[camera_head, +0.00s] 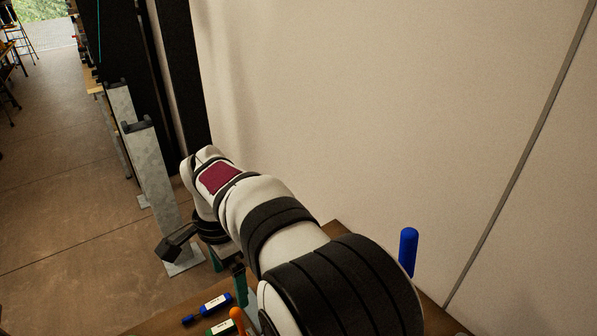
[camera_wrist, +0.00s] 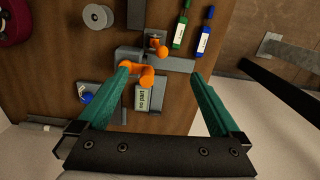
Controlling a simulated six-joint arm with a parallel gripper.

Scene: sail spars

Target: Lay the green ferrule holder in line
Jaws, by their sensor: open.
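The green ferrule holder (camera_wrist: 179,32) lies on the wooden table in the wrist view, a dark-tipped stick with a white label. It also shows at the bottom of the head view (camera_head: 222,327), partly cut off by the frame edge. A similar blue holder (camera_wrist: 204,38) lies beside it, roughly parallel and apart; it shows in the head view too (camera_head: 208,308). My gripper (camera_wrist: 160,73) is open, its teal fingers wide apart. It appears empty, above the table, with both holders beyond its fingertips. My arm hides much of the table in the head view.
Orange clamp parts (camera_wrist: 146,75) on a grey fixture (camera_wrist: 180,64) show between and beyond my fingertips. A "no part" card (camera_wrist: 143,99), a blue object (camera_wrist: 86,97) and a grey disc (camera_wrist: 98,17) are nearby. A blue post (camera_head: 408,252) stands near the wall.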

